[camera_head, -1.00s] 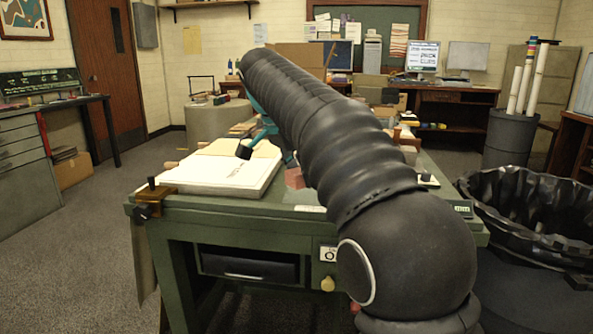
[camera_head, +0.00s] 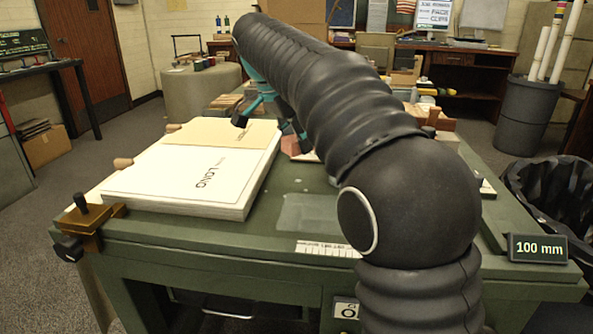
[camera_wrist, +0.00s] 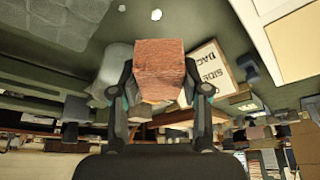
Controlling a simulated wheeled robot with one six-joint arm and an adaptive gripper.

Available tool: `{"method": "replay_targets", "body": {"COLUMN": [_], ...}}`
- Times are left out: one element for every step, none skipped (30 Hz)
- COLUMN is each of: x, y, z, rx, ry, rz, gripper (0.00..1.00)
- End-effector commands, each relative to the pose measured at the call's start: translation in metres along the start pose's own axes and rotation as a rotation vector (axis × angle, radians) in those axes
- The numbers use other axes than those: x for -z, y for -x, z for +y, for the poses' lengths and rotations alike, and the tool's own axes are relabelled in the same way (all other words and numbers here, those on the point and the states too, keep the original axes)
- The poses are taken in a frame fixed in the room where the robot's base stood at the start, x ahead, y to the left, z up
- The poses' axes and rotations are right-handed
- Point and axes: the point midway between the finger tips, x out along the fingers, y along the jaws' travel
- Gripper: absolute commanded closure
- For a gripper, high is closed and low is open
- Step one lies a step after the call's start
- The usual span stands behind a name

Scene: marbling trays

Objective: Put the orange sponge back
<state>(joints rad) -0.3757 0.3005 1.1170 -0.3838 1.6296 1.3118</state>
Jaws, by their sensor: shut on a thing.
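The orange sponge (camera_wrist: 160,66) is a rough reddish-orange block in the middle of the wrist view. My gripper (camera_wrist: 160,85) is shut on it, with one dark finger on each side. In the head view a pinkish part of the block (camera_head: 291,146) shows under my gripper (camera_head: 270,118), over the green workbench (camera_head: 420,222); my arm hides much of it. I cannot tell whether the block touches the bench top.
A thick stack of white sheets (camera_head: 200,182) fills the bench's left side, with a brass clamp (camera_head: 90,222) at its near corner. A translucent flat patch (camera_head: 308,213) and a ruler strip (camera_head: 328,249) lie nearer the front. A black-lined bin (camera_head: 556,190) stands at right.

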Motion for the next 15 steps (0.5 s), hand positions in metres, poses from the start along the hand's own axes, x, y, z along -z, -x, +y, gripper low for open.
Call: {"method": "replay_targets", "body": {"x": [-0.004, -0.006, -0.008, -0.009, -0.010, -0.010, -0.011, -0.012, -0.013, -0.015, -0.017, -0.019, -0.021, -0.022, -0.024], "y": [-0.010, -0.014, -0.018, -0.021, -0.023, -0.025, -0.026, -0.029, -0.033, -0.036, -0.041, -0.046, -0.050, -0.054, -0.058], "z": [0.001, 0.001, 0.001, 0.001, 0.001, 0.000, 0.000, 0.000, 0.000, 0.000, 0.001, 0.001, 0.001, 0.001, 0.000], "rx": [-0.002, -0.002, -0.001, -0.001, -0.001, -0.001, 0.000, 0.000, -0.001, -0.002, -0.002, -0.002, -0.002, -0.002, -0.001], "ry": [0.000, 0.000, 0.000, 0.000, 0.000, 0.000, 0.000, 0.000, 0.000, 0.001, 0.001, 0.000, 0.000, 0.000, 0.000], "rz": [0.000, 0.000, 0.000, 0.000, 0.000, 0.000, 0.000, 0.000, 0.000, -0.001, -0.001, -0.001, -0.001, 0.000, 0.000], "gripper": [0.71, 0.71, 0.71, 0.71, 0.71, 0.71, 0.71, 0.71, 0.71, 0.71, 0.71, 0.71, 0.71, 0.71, 0.71]}}
